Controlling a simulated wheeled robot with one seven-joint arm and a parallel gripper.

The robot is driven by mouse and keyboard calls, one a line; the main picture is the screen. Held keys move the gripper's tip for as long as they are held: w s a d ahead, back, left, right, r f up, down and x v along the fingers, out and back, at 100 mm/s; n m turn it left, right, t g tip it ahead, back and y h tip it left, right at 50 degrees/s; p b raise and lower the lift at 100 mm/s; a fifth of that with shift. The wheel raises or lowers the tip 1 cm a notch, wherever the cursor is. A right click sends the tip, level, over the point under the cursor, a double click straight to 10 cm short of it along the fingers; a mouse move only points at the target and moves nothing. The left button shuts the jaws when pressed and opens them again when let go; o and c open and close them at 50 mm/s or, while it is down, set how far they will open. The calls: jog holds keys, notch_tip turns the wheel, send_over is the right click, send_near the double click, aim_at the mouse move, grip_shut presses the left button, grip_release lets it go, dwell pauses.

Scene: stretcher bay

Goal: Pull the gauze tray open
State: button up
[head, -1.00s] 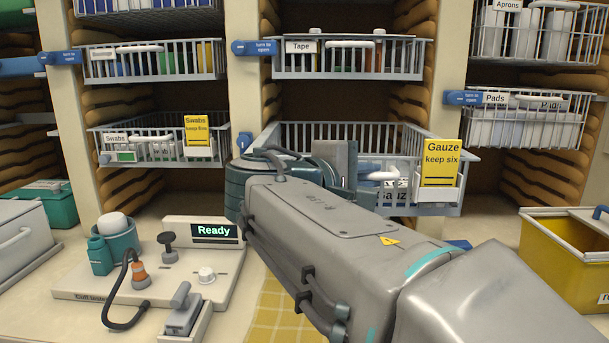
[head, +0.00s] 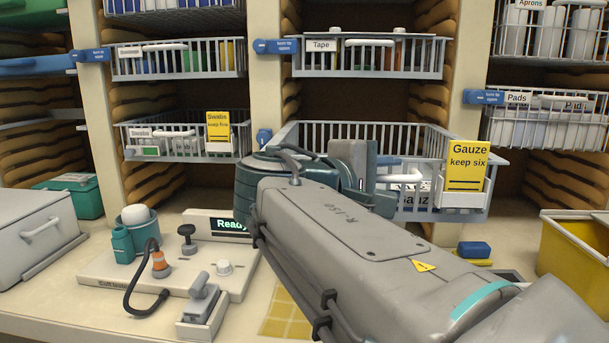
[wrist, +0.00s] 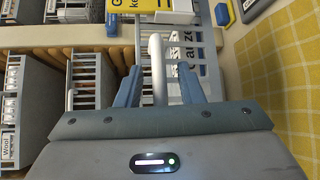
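The gauze tray (head: 325,135) is a grey wire basket. It sticks well out of its bay in the head view, and its front carries a yellow "Gauze keep six" card (head: 467,165) at the right. Its white handle (wrist: 157,75) stands between my gripper's fingers in the wrist view. My gripper (wrist: 159,75) is open around the handle, with a visible gap on both sides. In the head view my arm and gripper cover the tray's front left part.
A tape tray (head: 370,58) hangs above, a swabs tray (head: 185,135) to the left and a pads tray (head: 548,125) to the right. A blue block (head: 474,248) lies near the tray.

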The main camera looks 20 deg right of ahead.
jog(key=shift+a, duration=0.1)
jog(key=v, duration=1.3)
jog(key=shift+a, duration=0.3)
jog(key=shift+s+r, duration=0.1)
jog(key=shift+r, duration=0.05)
jog(key=d+f+g+y+p, duration=0.25)
jog(key=f+y+p, duration=0.35)
jog(key=f, duration=0.5)
jog(key=s+a+f+m+y+p, duration=0.2)
jog(key=f+m+y+p, duration=0.3)
jog(key=f+y, duration=0.4)
jog(key=shift+s+a+f+m+p, duration=0.15)
jog(key=shift+a+f+m+p, duration=0.35)
jog(key=shift+f, duration=0.75)
jog(key=shift+s, duration=0.1)
